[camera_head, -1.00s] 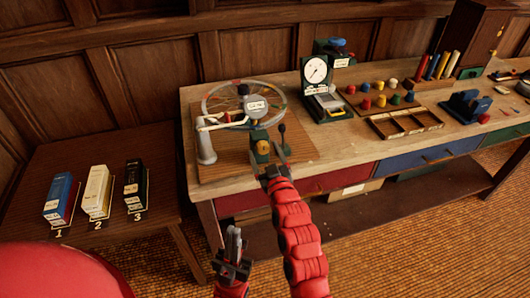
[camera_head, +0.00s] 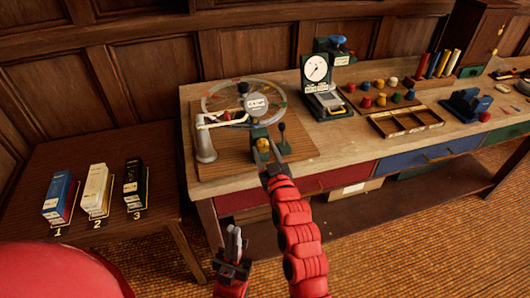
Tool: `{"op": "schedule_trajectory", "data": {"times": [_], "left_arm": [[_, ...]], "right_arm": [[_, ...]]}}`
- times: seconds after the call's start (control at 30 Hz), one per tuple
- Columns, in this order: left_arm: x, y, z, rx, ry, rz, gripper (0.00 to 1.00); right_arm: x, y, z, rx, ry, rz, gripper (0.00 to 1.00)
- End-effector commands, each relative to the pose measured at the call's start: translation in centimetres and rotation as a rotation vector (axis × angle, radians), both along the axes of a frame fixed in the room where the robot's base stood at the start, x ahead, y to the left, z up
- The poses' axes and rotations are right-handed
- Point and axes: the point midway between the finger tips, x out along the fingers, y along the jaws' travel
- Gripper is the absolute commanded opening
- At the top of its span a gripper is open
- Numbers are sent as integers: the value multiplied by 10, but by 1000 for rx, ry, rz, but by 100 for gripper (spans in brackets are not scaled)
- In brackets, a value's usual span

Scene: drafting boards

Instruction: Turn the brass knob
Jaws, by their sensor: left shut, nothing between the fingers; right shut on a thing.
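The brass knob (camera_head: 262,146) is on the front of a dark green block on the wheel apparatus, at the near edge of its wooden base. My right gripper (camera_head: 269,154) reaches up to the knob from below and is shut on it. Its fingers hide part of the knob. My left gripper (camera_head: 234,240) is shut and empty, low in the view, in front of the table and apart from everything on it.
A spoked wheel (camera_head: 243,93) with a white crank arm stands behind the knob, and a dark lever (camera_head: 282,132) rises just to its right. A dial gauge (camera_head: 316,69) and a wooden tray (camera_head: 405,121) are farther right. Three boxes stand on the left table (camera_head: 55,154).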

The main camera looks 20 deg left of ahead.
Motion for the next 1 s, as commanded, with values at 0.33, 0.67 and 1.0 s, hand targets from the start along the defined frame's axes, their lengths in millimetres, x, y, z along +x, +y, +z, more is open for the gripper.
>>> {"op": "schedule_trajectory", "data": {"times": [0.33, 0.67, 1.0], "left_arm": [[0, 0, -21, 0, 0, 0, 0], [0, 0, -29, 0, 0, 0, 0], [0, 0, -29, 0, 0, 0, 0]], "right_arm": [[1, -1, -2, 227, 152, -1, 0], [1, -1, -1, 489, 327, -2, 0], [1, -2, 0, 757, 509, -3, 0]]}}
